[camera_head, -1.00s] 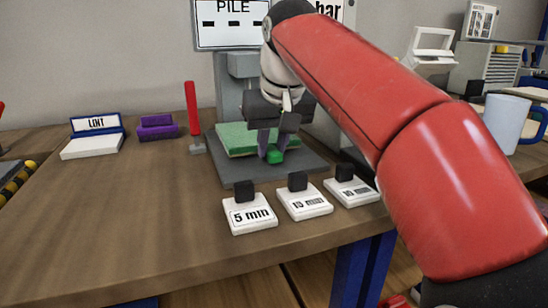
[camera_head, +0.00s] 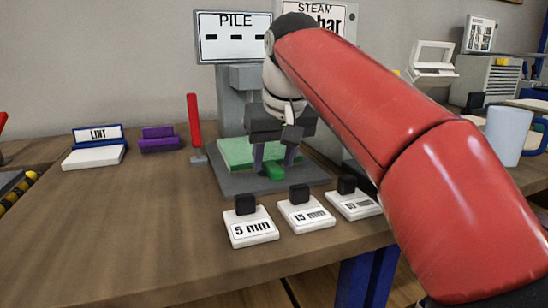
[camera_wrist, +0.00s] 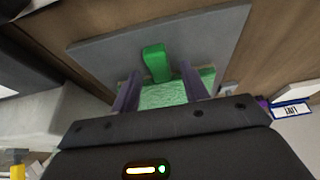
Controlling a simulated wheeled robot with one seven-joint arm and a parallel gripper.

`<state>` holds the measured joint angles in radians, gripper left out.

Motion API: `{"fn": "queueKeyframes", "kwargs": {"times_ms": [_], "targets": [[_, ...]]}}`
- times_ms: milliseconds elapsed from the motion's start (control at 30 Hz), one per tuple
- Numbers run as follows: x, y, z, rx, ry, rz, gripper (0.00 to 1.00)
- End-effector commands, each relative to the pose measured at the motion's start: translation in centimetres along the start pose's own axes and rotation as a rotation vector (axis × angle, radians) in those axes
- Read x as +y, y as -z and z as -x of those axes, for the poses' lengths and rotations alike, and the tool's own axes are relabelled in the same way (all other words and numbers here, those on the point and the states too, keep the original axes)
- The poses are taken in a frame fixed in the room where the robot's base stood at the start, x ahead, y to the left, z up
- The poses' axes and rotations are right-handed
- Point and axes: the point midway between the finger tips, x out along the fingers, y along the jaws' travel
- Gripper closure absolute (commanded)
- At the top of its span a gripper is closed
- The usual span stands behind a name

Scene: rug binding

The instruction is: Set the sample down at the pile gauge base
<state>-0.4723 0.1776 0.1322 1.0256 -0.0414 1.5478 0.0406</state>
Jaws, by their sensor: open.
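The sample is a pale green pad (camera_head: 234,153) with a bright green grip tab (camera_head: 272,171) at its front. It lies on the grey base plate (camera_head: 235,184) of the pile gauge, below the PILE display (camera_head: 233,49). My gripper (camera_head: 274,163) is open above the base, its two fingers spread either side of the tab. In the wrist view the tab (camera_wrist: 156,62) shows clear of both fingers, with the pad (camera_wrist: 163,95) between them. Part of the pad is hidden behind my gripper.
Blocks marked 5 mm (camera_head: 251,229), 15 mm (camera_head: 306,215) and a third (camera_head: 354,204) stand in front of the base. A red-handled tool (camera_head: 194,125), a purple block (camera_head: 158,140) and the LINT holder (camera_head: 96,146) are left. A mug (camera_head: 503,135) stands right. The table's front left is clear.

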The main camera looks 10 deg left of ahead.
Motion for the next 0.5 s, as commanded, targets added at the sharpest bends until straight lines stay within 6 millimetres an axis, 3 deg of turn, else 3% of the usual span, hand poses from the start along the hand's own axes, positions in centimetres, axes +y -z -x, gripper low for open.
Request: {"fn": "queueKeyframes", "kwargs": {"times_ms": [300, 500], "targets": [[0.0, 0.3, 7.0, 0.006, 0.0, 0.0, 0.55], [0.0, 0.2, 10.3, 0.004, 0.0, 0.0, 0.55]]}}
